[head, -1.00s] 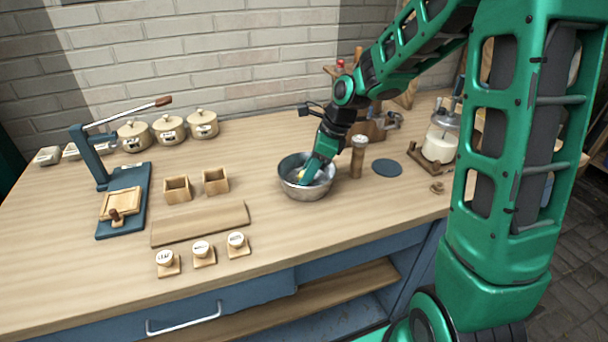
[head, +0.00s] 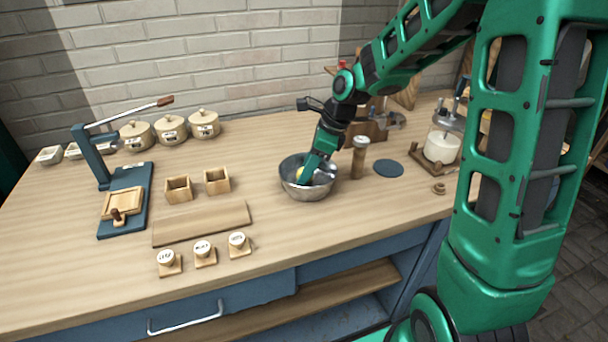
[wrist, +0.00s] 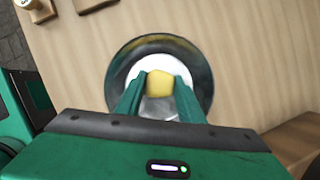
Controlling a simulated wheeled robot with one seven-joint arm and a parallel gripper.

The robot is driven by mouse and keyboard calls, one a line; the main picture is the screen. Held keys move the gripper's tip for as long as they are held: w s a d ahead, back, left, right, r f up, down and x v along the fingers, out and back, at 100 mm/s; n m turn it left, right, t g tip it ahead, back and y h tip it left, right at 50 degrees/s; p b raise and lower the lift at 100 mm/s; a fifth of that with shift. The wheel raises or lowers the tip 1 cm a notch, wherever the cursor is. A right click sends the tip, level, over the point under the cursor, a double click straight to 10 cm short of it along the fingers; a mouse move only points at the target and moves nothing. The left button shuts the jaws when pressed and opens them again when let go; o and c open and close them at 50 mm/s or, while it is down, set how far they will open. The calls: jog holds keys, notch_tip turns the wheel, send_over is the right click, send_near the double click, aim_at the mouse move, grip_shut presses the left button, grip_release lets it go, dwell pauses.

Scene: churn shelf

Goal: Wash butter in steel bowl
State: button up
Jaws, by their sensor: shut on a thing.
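The butter is inside the rim of the steel bowl (wrist: 204,72), over a whitish, shiny bottom. I cannot tell whether the butter touches the bottom. In the head view, only a little of the butter shows beside the fingers.
A wooden cylinder (head: 359,158) stands close right of the bowl, with a flat blue disc (head: 389,168) beyond it. A glass churn jar (head: 441,146) is farther right. A wooden board (head: 201,223), small boxes (head: 217,181) and labelled stamps (head: 204,252) lie left. A lever press (head: 124,200) stands far left.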

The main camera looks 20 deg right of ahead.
jog(key=shift+r, duration=3.15)
jog(key=shift+r, duration=2)
